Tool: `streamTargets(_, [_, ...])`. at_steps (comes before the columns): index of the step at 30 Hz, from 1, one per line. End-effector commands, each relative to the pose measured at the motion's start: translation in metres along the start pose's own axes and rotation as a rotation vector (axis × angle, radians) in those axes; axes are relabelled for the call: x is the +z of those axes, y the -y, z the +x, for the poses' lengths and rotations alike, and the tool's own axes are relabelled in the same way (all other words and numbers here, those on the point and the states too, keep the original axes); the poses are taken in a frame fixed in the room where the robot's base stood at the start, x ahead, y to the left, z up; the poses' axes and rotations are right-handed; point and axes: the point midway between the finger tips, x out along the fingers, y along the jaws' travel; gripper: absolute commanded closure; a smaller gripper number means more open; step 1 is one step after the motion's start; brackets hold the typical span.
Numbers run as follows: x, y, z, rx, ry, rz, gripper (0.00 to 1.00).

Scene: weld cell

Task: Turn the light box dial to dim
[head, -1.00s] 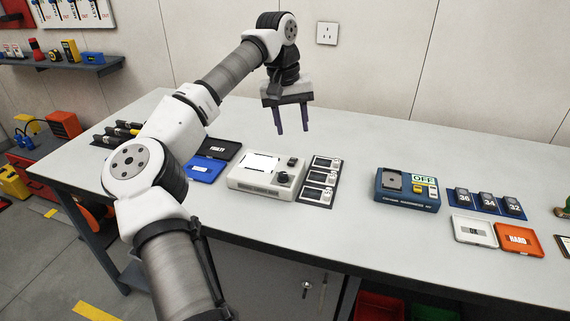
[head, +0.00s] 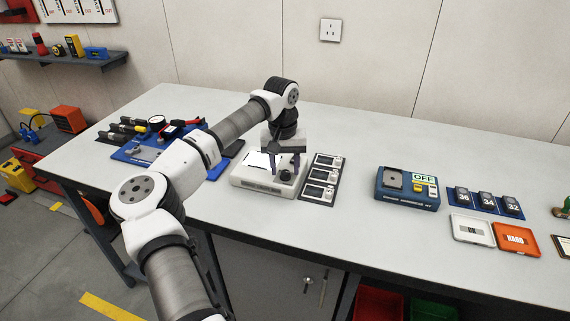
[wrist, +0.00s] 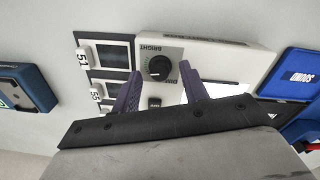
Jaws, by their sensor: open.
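The light box (head: 258,181) is a pale box with a bright white panel on the bench, left of centre in the head view. Its black dial (head: 286,176) is at the front right of its top. In the wrist view the dial (wrist: 158,68) lies between the words BRIGHT and DIM, its white pointer line hard to read. My gripper (head: 283,170) is open and empty above the light box. In the wrist view its two purple fingers (wrist: 160,80) are apart, reaching toward either side of the dial. Whether they touch it I cannot tell.
A dark rack of films (head: 322,177) lies right of the light box. A blue tray with tools (head: 130,153) lies left. Bench between rack and device is clear.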

Motion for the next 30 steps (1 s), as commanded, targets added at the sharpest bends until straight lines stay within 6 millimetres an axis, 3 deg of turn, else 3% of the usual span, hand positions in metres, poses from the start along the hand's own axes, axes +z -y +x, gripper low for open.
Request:
streamTargets(10, [0.0000, -0.0003, 0.0045, 0.001, -0.001, 0.000, 0.56])
streamTargets(20, [0.0000, -0.0004, 0.0041, 0.001, -0.001, 0.000, 0.99])
streamTargets(30, [-0.0003, -0.0003, 0.0044, 0.001, -0.004, -0.045, 1.00])
